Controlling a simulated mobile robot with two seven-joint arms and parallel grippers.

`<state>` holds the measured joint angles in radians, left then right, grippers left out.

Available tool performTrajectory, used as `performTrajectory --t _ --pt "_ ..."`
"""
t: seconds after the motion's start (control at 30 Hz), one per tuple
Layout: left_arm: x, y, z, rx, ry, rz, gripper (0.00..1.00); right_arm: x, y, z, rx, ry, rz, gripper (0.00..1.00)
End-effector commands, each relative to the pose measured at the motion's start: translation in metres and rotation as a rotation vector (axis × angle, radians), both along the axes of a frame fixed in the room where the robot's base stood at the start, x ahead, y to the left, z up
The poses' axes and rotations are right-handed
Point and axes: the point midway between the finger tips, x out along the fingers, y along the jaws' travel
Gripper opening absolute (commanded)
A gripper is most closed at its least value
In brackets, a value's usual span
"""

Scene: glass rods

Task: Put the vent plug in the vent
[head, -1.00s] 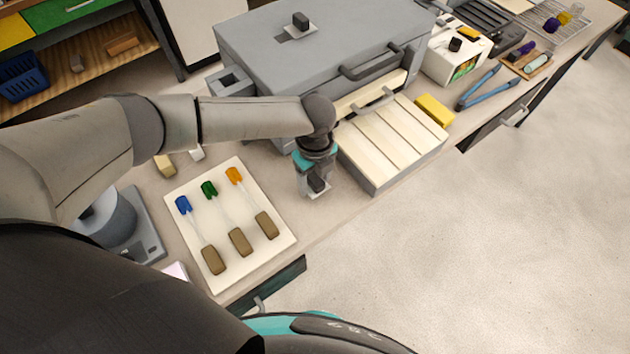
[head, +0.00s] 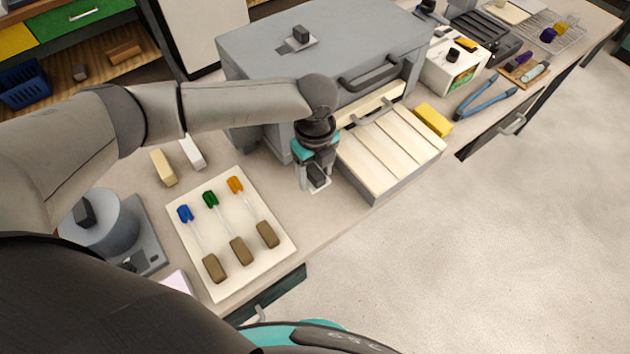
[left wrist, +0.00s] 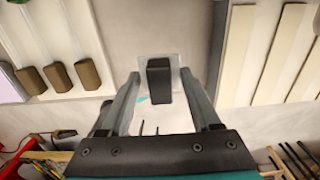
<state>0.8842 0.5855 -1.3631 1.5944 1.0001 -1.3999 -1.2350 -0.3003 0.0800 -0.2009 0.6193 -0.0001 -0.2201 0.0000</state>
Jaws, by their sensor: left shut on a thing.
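My left gripper (head: 316,182) is shut on a dark block with a pale square plate, which I take for the vent plug (head: 318,174). In the left wrist view the plug (left wrist: 158,80) sits between the fingertips (left wrist: 160,88), its plate reaching both. It is over the bench's front strip, between the pale tray and the slatted cream panel; its exact height is unclear. The big grey kiln (head: 255,75) stands behind. A dark block on a small plate (head: 300,35) is on its lid. I cannot tell which part is the vent. My right gripper is not in view.
The pale tray (head: 200,262) holds three rods with coloured ends and brown blocks. The slatted cream panel (head: 385,145) lies right of the gripper, with a yellow block (head: 433,120) beyond it. Two small blocks (head: 163,167) lie left of the kiln.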

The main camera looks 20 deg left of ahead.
Motion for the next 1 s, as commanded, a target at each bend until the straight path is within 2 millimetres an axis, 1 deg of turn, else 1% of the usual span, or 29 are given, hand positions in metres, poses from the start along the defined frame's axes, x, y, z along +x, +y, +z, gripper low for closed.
performTrajectory --t 0.03,0.2,0.33,0.5,0.63,0.8,0.87,1.0 --pt "0.002 0.0 0.019 -0.002 -0.007 -0.001 0.09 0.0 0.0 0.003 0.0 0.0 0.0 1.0" --pt "0.002 0.0 0.068 -0.003 -0.007 -0.001 0.09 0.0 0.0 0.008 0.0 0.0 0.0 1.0" --pt "0.001 0.0 0.098 -0.002 -0.005 -0.001 0.09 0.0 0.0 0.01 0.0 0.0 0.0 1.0" --pt "0.001 0.0 0.122 -0.002 -0.004 0.001 0.09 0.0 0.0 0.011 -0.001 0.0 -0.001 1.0" --pt "0.0 0.0 0.13 -0.001 -0.002 0.001 0.09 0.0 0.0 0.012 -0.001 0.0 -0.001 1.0" --pt "0.0 0.0 0.132 -0.001 -0.001 0.021 0.09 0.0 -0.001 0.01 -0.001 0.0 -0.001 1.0" --pt "-0.001 0.001 0.13 -0.001 0.0 0.054 0.09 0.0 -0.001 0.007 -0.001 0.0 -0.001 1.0" --pt "-0.003 0.004 0.126 -0.005 0.001 0.204 0.09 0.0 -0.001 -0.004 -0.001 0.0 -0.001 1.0"
